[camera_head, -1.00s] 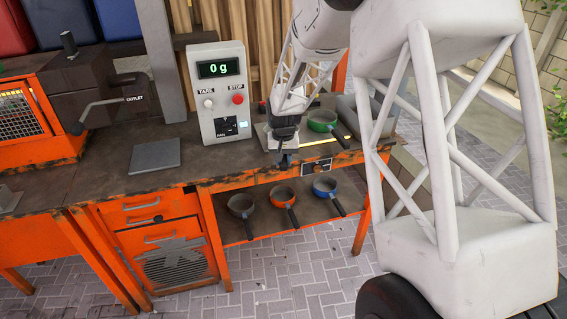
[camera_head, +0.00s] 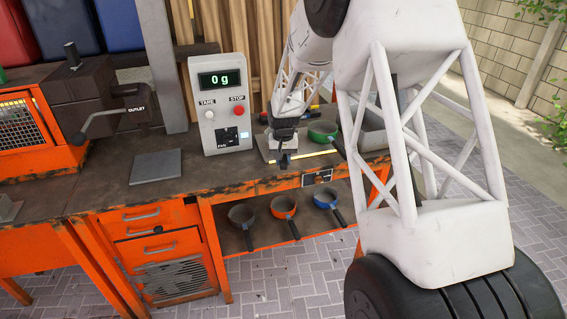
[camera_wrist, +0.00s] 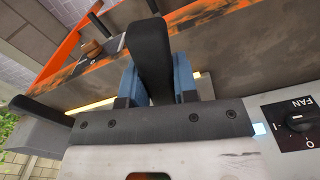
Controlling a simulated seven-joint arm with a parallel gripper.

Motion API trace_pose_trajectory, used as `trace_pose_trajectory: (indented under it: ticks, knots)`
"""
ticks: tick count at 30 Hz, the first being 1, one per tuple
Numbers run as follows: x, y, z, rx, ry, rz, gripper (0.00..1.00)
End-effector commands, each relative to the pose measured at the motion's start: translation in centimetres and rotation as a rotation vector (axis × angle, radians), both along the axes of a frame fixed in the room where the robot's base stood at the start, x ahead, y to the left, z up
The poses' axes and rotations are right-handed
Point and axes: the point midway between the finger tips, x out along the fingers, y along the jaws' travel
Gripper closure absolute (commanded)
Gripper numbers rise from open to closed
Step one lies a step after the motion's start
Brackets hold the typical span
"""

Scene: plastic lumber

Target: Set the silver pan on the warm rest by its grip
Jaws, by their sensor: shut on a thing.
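My gripper (camera_wrist: 157,88) is shut on a black grip (camera_wrist: 152,45) that stands between its blue fingers in the wrist view. The grip's free end points toward the bench's front edge. My gripper (camera_head: 284,158) also shows low over the bench in the head view. The silver pan's body cannot be made out, and my gripper's body covers what lies behind the grip. A flat grey plate with a yellow strip (camera_head: 312,154) lies under my gripper and may be the warm rest. I cannot tell whether the held thing touches it.
A scale-like box (camera_head: 222,130) reading 0 g stands left of my gripper. A green pan (camera_head: 322,131) sits to the right. Grey (camera_head: 241,215), orange (camera_head: 284,206) and blue (camera_head: 326,197) pans are on the lower shelf. A grey plate (camera_head: 155,167) lies on the left.

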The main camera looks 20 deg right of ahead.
Motion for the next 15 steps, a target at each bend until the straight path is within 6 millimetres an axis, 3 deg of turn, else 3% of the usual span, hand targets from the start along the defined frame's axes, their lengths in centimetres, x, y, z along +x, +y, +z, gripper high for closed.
trace_pose_trajectory:
  ticks: [9,15]
  knots:
    - [2.1,-0.6,-0.3,0.0,-0.001,0.0,1.0]
    - [2.0,-0.5,-1.6,0.0,0.0,0.0,1.0]
